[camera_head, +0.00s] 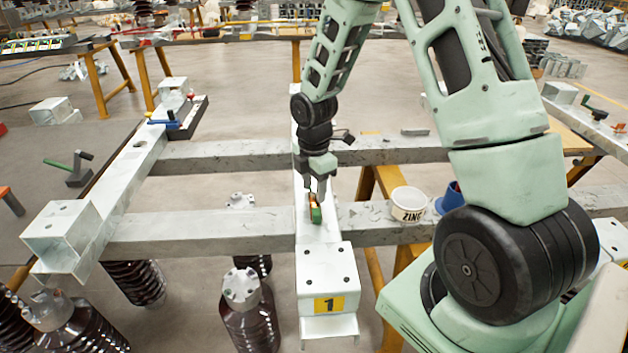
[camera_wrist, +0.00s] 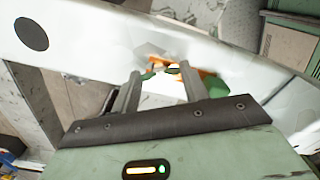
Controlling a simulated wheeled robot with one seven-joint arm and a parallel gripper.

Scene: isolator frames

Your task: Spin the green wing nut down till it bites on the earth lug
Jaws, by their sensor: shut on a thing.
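My gripper (camera_head: 318,192) points down at the pale steel beam in the middle of the frame. Its two fingers also show in the wrist view (camera_wrist: 160,72), a little apart and shut on the green wing nut (camera_wrist: 150,73), which is small and partly hidden between the tips. An orange-copper piece, apparently the earth lug (camera_head: 311,200), lies at the fingertips and shows behind the right finger in the wrist view (camera_wrist: 206,72). A green patch (camera_wrist: 212,86) sits just outside that finger; I cannot tell whether it belongs to the nut. Any gap between nut and lug is hidden.
The beam ends in a block with a yellow "1" label (camera_head: 329,304). A white tub marked "ZINC" (camera_head: 407,204) and a blue cup (camera_head: 451,197) stand to the right on a crossbeam. Brown insulators (camera_head: 250,320) stand below. A blue-handled tool (camera_head: 168,124) lies on the left beam.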

